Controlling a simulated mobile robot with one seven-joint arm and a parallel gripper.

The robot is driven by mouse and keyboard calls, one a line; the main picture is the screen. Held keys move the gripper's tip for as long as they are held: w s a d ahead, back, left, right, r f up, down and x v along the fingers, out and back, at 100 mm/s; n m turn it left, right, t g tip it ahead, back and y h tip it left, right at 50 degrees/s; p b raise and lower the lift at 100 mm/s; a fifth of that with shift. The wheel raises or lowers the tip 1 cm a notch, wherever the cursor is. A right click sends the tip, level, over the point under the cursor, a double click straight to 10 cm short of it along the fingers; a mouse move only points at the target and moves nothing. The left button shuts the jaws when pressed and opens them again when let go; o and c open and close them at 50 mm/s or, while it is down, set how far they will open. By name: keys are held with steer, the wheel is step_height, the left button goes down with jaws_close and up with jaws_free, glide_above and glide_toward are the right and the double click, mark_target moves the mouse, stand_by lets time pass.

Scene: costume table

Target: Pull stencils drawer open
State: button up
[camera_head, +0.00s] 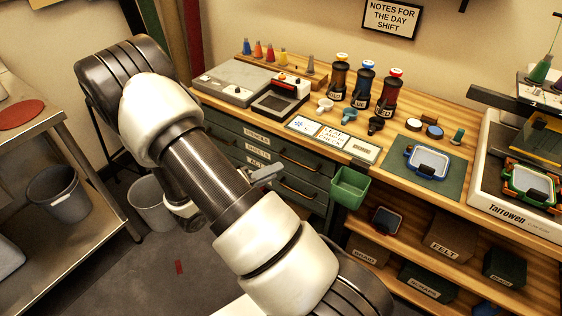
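A grey-green drawer unit (312,172) is built in under the left part of the wooden bench. Its drawer fronts look flush and shut, with brass bar handles. Small white labels (257,138) sit on the left part of the fronts; they are too small to read surely, so I cannot tell which drawer is the stencils one. My arm crosses in front of the unit and hides its lower left part. A grey piece that looks like part of my gripper (266,175) shows beside my arm, in front of the drawers. The fingertips are mostly hidden.
A green bin (349,187) hangs at the bench front, right of the drawers. Open shelves with labelled boxes (449,237) lie further right. Bottles (363,86), a grey device (235,80) and cards stand on the bench. A waste bin (150,204) stands on the floor behind my arm.

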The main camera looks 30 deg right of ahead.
step_height(320, 180, down, 9)
steer(key=w+n+t+b, duration=0.1)
steer(key=w+n+t, duration=0.15)
steer(key=n, duration=0.35)
steer(key=b+x, duration=0.3)
steer(key=x, duration=1.3)
steer(key=shift+w+t, duration=0.1)
steer(key=shift+t, duration=0.15)
steer(key=shift+c, duration=0.4)
jaws_close()
